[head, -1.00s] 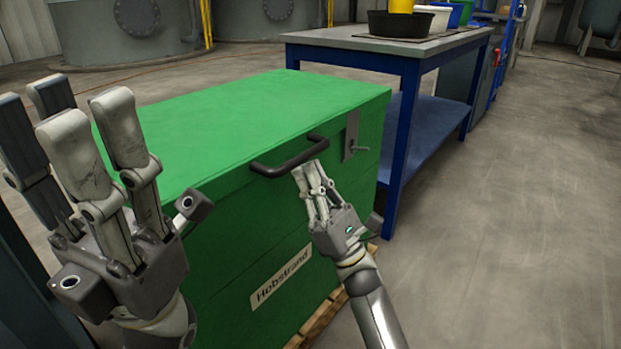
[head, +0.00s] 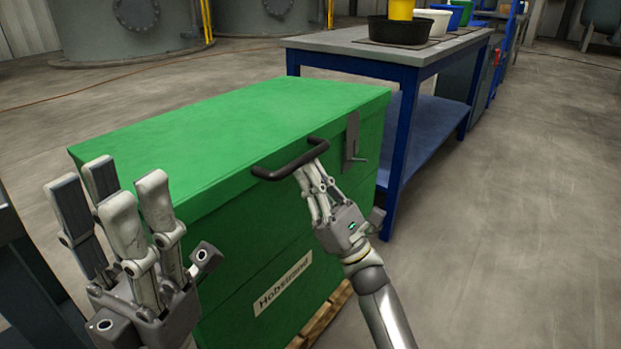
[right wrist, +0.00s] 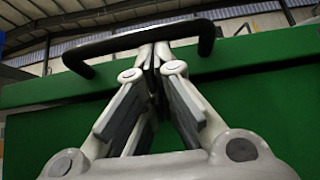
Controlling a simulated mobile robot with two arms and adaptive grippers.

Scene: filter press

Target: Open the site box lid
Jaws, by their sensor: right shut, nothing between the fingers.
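The green site box (head: 270,240) stands in the middle of the head view, its flat green lid (head: 235,130) down. A dark bar handle (head: 290,160) sticks out from the lid's front edge, and a grey latch (head: 352,140) sits to its right. My right gripper (head: 311,170) is shut and empty, its fingertips at the right part of the handle. In the right wrist view the handle (right wrist: 100,47) crosses at the shut fingertips; contact is unclear. My left gripper (head: 112,190) is open and empty in front of the box's left part.
A blue workbench (head: 400,70) with a black tub (head: 402,28) and other containers stands behind and right of the box. A pallet (head: 325,315) shows under the box. The floor (head: 530,200) at the right is clear. Large grey tanks stand behind.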

